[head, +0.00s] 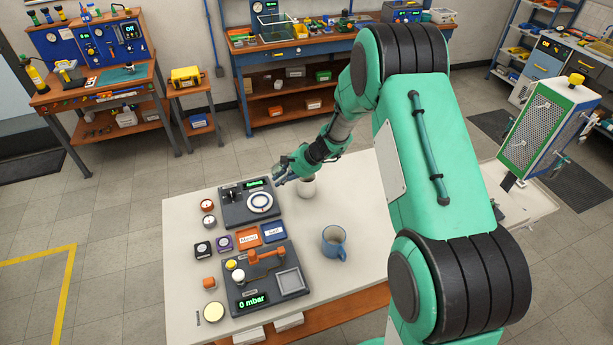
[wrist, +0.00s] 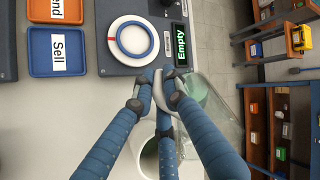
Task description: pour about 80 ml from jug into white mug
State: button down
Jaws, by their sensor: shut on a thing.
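My gripper (wrist: 165,85) is shut on the handle of a clear glass jug (wrist: 225,110), which shows to the right of the fingers in the wrist view. The jug's tilt and liquid level are hard to tell. The white mug (head: 307,187) stands on the table just beside my gripper (head: 283,172) in the head view. In the wrist view the white mug (wrist: 148,160) is below the fingers, partly hidden by them; its inside looks greenish.
A device with a round white plate (head: 261,202) stands beside the gripper; its display (wrist: 181,45) reads "Empty". A blue mug (head: 334,242) stands nearer on the table (head: 350,185). A second device (head: 265,280) shows 0 mbar, with orange and blue trays (head: 273,232) between.

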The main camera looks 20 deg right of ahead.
jog(key=shift+a+p, duration=0.1)
jog(key=shift+p, duration=0.6)
jog(key=f+h+p, duration=0.1)
jog(key=p, duration=0.1)
jog(key=a+g+p, duration=0.1)
jog(key=p, duration=0.2)
jog(key=shift+w+f+h, duration=0.4)
jog(key=shift+p, duration=0.35)
jog(key=g+h+p, duration=0.1)
jog(key=p, duration=0.5)
jog(key=w+a+h+p, duration=0.1)
jog(key=p, duration=0.5)
jog(key=shift+f+g, duration=0.1)
jog(key=shift+g, duration=0.3)
jog(key=shift+a+f+h, duration=0.2)
jog(key=shift+f+h, duration=0.05)
jog(key=shift+h, duration=0.05)
jog(key=shift+w+g, duration=0.15)
jog(key=shift+g, duration=0.15)
jog(key=shift+w+a+r+g+h, duration=0.2)
jog(key=shift+a+r+g+h, duration=0.25)
jog(key=shift+h, duration=0.25)
jog(key=shift+w+r+h, duration=0.1)
jog(key=shift+r+h, duration=0.05)
jog(key=shift+h, duration=0.15)
jog(key=shift+r, duration=0.1)
